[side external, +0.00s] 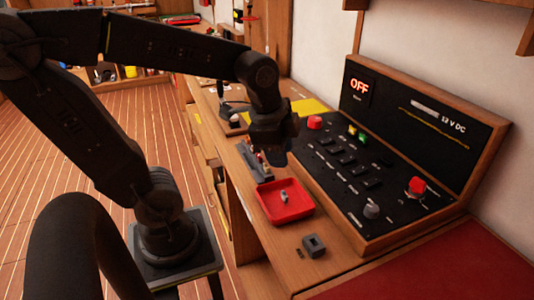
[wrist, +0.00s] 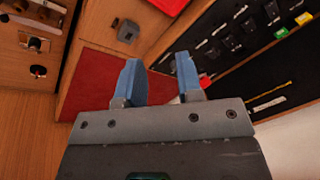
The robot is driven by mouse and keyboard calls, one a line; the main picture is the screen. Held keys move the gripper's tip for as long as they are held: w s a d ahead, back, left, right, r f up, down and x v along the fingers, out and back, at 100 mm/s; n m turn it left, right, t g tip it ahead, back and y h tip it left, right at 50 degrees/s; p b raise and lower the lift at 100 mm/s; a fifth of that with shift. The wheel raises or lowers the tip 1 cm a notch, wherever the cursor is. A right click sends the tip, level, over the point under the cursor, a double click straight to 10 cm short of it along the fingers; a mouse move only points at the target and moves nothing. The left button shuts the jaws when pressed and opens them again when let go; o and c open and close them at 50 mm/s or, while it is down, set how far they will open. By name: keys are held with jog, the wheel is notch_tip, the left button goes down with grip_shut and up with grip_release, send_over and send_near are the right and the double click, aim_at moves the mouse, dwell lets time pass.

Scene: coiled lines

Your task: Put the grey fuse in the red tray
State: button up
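The red tray (side external: 299,209) sits on the wooden bench in front of the control panel. A small grey piece, which looks like the grey fuse (side external: 284,197), lies inside the tray, apart from my gripper. My gripper shows in the wrist view (wrist: 160,75) with its two blue fingers spread and nothing visible between them. In the side view my gripper is above the bench, behind the tray; its fingertips are hard to make out there. Only a corner of the red tray (wrist: 168,5) shows at the top of the wrist view, and the fuse is not visible there.
A grey block (side external: 314,245) with an opening stands on the bench in front of the tray. A dark holder (side external: 257,165) with small parts stands behind the tray. The sloped control panel (side external: 350,165) with switches and red knobs borders the bench on the right.

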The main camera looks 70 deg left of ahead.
jog(key=shift+s+d+r+n+t, duration=0.45)
jog(key=shift+s+n, duration=0.3)
jog(key=shift+n, duration=0.6)
jog(key=shift+s+d+r+n+t, duration=0.3)
jog(key=shift+s+d+n, duration=0.35)
jog(key=shift+n, duration=0.65)
jog(key=shift+s+d+r+n+t, duration=0.4)
jog(key=shift+s+n, duration=0.4)
jog(key=shift+n, duration=0.55)
jog(key=shift+f, duration=0.1)
